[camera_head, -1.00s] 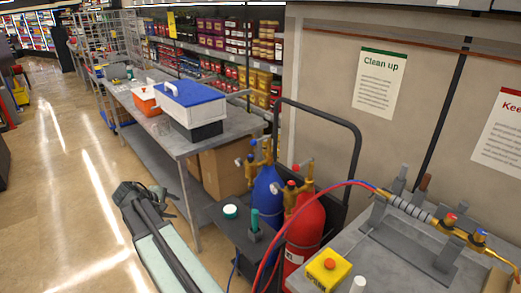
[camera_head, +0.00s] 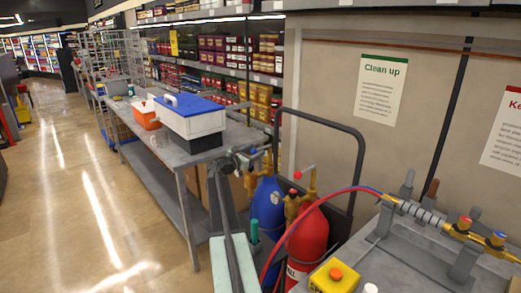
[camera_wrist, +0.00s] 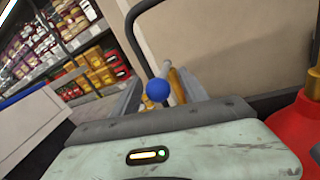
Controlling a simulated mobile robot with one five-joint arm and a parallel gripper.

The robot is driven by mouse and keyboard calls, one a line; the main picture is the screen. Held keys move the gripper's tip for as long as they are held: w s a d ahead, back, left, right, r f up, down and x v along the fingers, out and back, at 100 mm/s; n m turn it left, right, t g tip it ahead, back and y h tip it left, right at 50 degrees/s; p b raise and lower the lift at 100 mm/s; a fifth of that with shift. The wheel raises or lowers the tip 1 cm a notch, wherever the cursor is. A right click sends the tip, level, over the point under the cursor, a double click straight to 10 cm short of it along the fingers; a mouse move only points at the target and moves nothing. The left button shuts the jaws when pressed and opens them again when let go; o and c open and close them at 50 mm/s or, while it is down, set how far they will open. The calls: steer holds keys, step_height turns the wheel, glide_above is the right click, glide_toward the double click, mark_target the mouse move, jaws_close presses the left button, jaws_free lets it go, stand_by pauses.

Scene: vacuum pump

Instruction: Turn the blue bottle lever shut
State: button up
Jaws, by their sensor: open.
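The blue bottle (camera_head: 268,203) stands upright behind the red bottle (camera_head: 308,238), with brass fittings on top. Its lever has a blue ball knob, which shows in the wrist view (camera_wrist: 158,90) between the fingers of my gripper (camera_wrist: 160,88). In the head view my gripper (camera_head: 243,157) is at the top of the blue bottle, over its left side, and covers most of the lever. My gripper is open, with one finger on each side of the knob. I cannot tell whether either finger touches it.
A black cart handle (camera_head: 345,130) rises behind the bottles. A red hose (camera_head: 325,200) arches across to the gauge bench (camera_head: 400,250) at right. A grey table (camera_head: 185,155) with a blue-lidded cooler (camera_head: 190,115) stands at left.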

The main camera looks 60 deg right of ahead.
mark_target(259, 149)
steer(key=d, duration=0.3)
steer(key=shift+s, duration=0.15)
steer(key=shift+a, duration=0.1)
steer(key=shift+c, duration=0.3)
steer(key=c, duration=1.1)
jaws_close()
steer(key=shift+s+f, duration=0.1)
steer(key=shift+s, duration=0.05)
steer(key=shift+d, duration=0.2)
